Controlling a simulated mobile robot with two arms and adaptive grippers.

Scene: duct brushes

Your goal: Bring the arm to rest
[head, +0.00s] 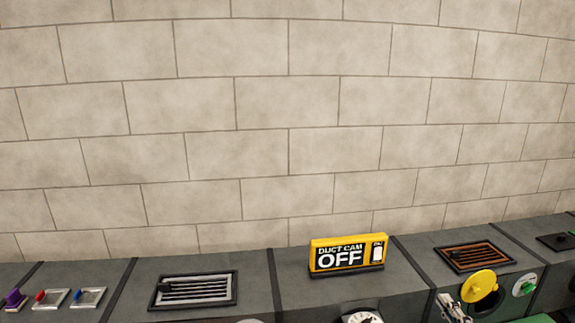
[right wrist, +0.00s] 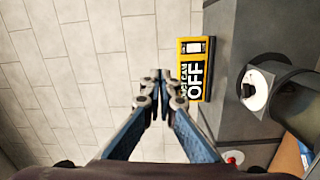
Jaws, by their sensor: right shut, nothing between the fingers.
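My right gripper (right wrist: 162,78) shows in the right wrist view with its blue fingers drawn together at the tips and nothing between them. Part of it (head: 452,308) shows at the bottom right of the head view, just left of a yellow round cover. In the wrist view the gripper is beside the yellow "DUCT CAM OFF" sign (right wrist: 194,70); I cannot tell how far apart they are. The sign also stands on the grey duct top in the head view (head: 347,255). My left gripper is not in view.
A grey duct (head: 300,292) runs along the wall. It carries a silver-framed grille (head: 194,290), a brown grille (head: 474,258) and small trays at left (head: 50,298). The yellow cover (head: 479,285) stands by a dark round opening. A white dial (right wrist: 256,90) is on the duct front.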

